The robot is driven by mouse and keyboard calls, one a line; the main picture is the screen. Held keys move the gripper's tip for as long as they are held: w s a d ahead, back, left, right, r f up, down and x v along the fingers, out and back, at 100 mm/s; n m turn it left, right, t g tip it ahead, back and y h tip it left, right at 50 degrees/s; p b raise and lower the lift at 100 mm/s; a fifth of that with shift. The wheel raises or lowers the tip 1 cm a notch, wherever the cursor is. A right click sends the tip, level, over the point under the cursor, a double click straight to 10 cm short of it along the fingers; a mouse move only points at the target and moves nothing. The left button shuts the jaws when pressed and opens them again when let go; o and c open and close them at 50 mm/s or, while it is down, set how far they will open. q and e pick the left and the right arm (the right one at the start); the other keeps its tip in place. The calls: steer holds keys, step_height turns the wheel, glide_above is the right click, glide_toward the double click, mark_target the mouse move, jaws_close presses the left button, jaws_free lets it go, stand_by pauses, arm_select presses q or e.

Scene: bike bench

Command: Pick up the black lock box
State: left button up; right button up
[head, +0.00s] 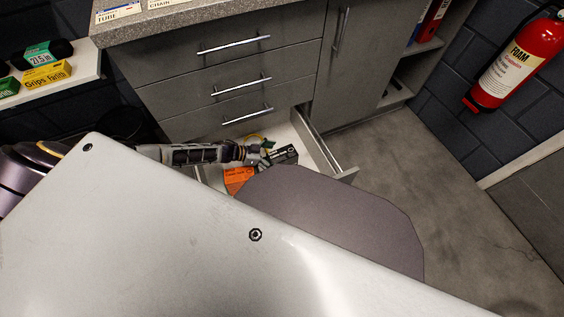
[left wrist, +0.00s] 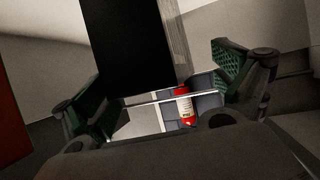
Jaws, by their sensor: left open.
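The black lock box (head: 285,155) lies in the open bottom drawer (head: 318,147) in the head view. In the left wrist view the box (left wrist: 127,42) is a large dark block between the fingers, nearer the left finger. My left gripper (head: 259,153) reaches into the drawer from the left and is beside the box. In the left wrist view my gripper (left wrist: 160,78) is open, with green-padded fingers on both sides of the box. A gap shows on the right side. I cannot tell whether the left finger touches it. My right gripper is not in view.
An orange box (head: 238,179) lies in the drawer left of the lock box. Closed drawers (head: 240,87) rise above. A red fire extinguisher (head: 515,60) hangs on the right wall. My own pale body panels hide the foreground. The floor (head: 400,170) right of the drawer is clear.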

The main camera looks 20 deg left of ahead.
arm_select(q)
steer(key=shift+x, duration=0.8)
steer(key=shift+w+a+r, duration=0.1)
steer(key=shift+c, duration=0.2)
jaws_close()
